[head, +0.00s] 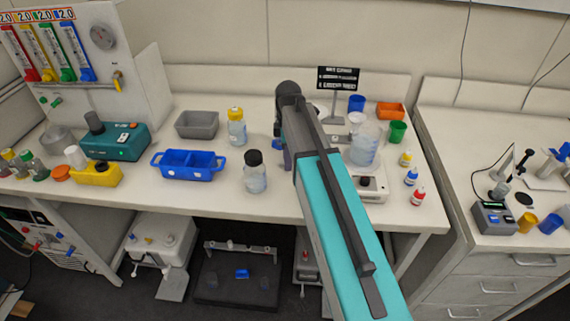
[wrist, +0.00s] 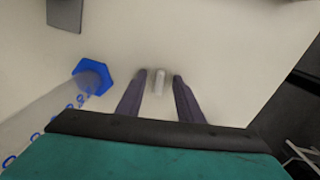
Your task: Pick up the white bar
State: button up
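The white bar (wrist: 158,83) is a small pale stick on the white bench top in the wrist view. My gripper (wrist: 159,75) is open, with one dark finger on each side of the bar. A strip of bench shows between the bar and each finger, and I cannot tell how high the fingertips are above the bench. In the head view my teal arm reaches over the bench, and I cannot make out the bar there.
A clear cylinder with a blue hexagonal base (wrist: 92,75) is close on the left in the wrist view. In the head view a capped bottle (head: 255,178) and a blue tray (head: 188,172) stand left of my arm. A beaker (head: 364,147) stands to its right.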

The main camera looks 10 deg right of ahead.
grip_shut()
jog(key=shift+r, duration=0.1)
dwell(0.4)
jog(key=shift+r+b, duration=0.75)
jog(key=shift+r, duration=0.75)
jog(key=shift+s+a+r, duration=0.1)
jog(key=shift+s+r, duration=0.05)
jog(key=shift+s, duration=0.15)
jog(key=s+a+b, duration=0.1)
jog(key=s, duration=0.3)
jog(key=s+a+b, duration=0.1)
jog(key=s, duration=0.3)
jog(key=s+a+r+b, duration=0.1)
jog(key=s+a, duration=0.1)
jog(key=s, duration=0.2)
jog(key=shift+s, duration=0.2)
jog(key=shift+s+a+r+b, duration=0.15)
jog(key=shift+s+a, duration=0.05)
jog(key=shift+s, duration=0.35)
jog(key=shift+s+a+r+b, duration=0.1)
jog(key=shift+s+a+b, duration=0.1)
jog(key=shift+s, duration=0.35)
